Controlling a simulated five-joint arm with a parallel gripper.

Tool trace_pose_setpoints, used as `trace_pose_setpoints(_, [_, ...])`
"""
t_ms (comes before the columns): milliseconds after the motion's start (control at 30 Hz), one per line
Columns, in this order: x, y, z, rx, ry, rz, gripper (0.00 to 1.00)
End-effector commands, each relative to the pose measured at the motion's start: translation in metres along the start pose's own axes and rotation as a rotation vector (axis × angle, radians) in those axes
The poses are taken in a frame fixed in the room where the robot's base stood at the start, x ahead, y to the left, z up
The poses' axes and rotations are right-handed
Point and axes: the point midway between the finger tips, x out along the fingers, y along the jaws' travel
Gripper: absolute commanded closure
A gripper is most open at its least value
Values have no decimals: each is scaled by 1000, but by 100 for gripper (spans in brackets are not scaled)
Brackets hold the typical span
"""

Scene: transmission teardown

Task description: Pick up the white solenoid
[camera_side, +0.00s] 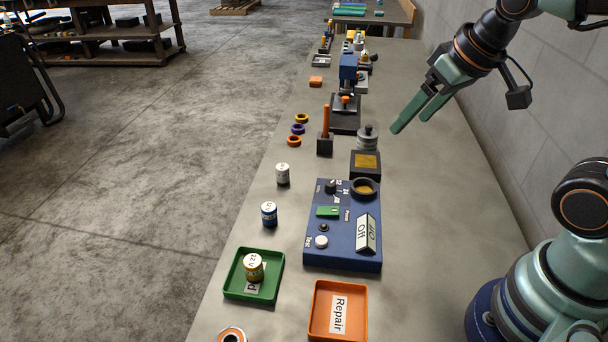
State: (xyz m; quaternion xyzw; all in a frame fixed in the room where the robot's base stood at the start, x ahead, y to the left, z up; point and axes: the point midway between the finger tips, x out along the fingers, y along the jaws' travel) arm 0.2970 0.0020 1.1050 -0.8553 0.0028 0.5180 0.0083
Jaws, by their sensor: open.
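The white solenoid (282,174) is a small white cylinder with a dark lower part. It stands upright on the bench, left of the blue test box. My gripper (408,118) is open and empty above the right part of the bench, well to the right of the white solenoid and apart from it. Its two green fingers point down and left.
A blue solenoid (269,214) stands in front of the white one. The blue test box (342,253), an orange Repair tray (319,314) and a dark block (366,164) are nearby. Several coloured rings lie farther back.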

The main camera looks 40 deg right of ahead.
Motion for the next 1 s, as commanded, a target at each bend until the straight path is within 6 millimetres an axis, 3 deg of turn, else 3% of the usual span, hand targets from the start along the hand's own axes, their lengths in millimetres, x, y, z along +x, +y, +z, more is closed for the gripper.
trace_pose_setpoints(267, [27, -18, -62, 89, -59, -14, 21])
trace_pose_setpoints(600, [101, -49, -126, 209, -128, -19, 21])
trace_pose_setpoints(800, [159, -70, -148, 276, -167, -15, 21])
trace_pose_setpoints(1000, [200, -83, -154, 321, -190, -10, 21])
